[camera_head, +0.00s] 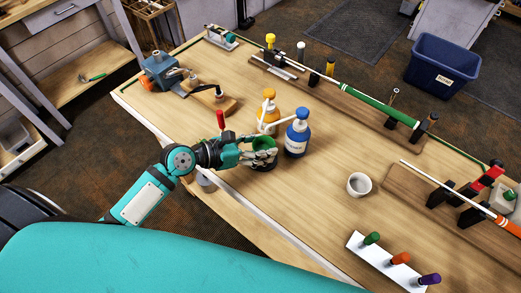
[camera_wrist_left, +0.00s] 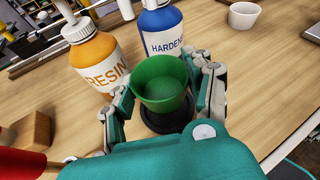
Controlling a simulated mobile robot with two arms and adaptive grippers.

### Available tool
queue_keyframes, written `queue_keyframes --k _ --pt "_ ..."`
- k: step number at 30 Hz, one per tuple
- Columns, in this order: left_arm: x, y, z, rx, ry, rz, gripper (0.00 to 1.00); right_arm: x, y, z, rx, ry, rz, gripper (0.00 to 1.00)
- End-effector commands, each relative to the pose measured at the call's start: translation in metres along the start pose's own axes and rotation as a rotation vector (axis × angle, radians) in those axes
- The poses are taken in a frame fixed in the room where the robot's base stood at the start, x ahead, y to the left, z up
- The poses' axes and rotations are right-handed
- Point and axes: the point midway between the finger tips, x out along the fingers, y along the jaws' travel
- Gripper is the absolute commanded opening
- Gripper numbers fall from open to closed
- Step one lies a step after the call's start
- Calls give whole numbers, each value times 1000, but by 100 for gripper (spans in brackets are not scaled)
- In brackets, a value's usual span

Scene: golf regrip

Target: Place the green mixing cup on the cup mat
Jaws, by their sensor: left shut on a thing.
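The green mixing cup (camera_head: 264,144) is upright between the fingers of my left gripper (camera_head: 259,152), which is shut on it. The left wrist view shows the cup (camera_wrist_left: 161,84) open side up and apparently empty, with a finger on each side. A round black mat (camera_wrist_left: 168,120), which I take for the cup mat, shows directly under the cup. In the head view only a dark edge of the mat (camera_head: 264,167) shows below the fingers. I cannot tell whether the cup's base touches it. My right gripper is not in view.
The orange resin bottle (camera_head: 268,112) and blue hardener bottle (camera_head: 297,136) stand close behind the cup. A red-handled tool (camera_head: 220,120) is beside my left gripper. A white cup (camera_head: 359,184) stands to the right. The bench between it and the blue bottle is clear.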

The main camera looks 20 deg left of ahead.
Motion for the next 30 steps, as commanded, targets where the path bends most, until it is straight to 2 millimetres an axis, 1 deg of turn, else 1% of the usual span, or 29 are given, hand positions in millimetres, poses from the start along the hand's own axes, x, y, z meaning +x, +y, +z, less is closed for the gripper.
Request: queue_keyframes --k 2,6,9,14,21,22,26,27,30 --pt "4 1 -3 -2 1 -1 30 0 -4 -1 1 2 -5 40" --pt "11 3 -23 -4 3 0 30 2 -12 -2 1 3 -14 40" --pt "14 4 -31 -2 2 0 30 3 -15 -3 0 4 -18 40" --pt "15 5 -32 0 0 1 30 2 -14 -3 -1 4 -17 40" --pt "16 5 -36 -1 1 1 30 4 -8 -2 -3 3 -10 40" --pt "16 5 -35 -1 0 1 56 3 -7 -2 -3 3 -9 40" --pt "16 5 -35 -1 1 1 73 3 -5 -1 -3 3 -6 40" --pt "16 5 -35 -1 1 1 76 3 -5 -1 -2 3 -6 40" --pt "16 5 -35 -1 1 1 76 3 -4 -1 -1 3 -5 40"
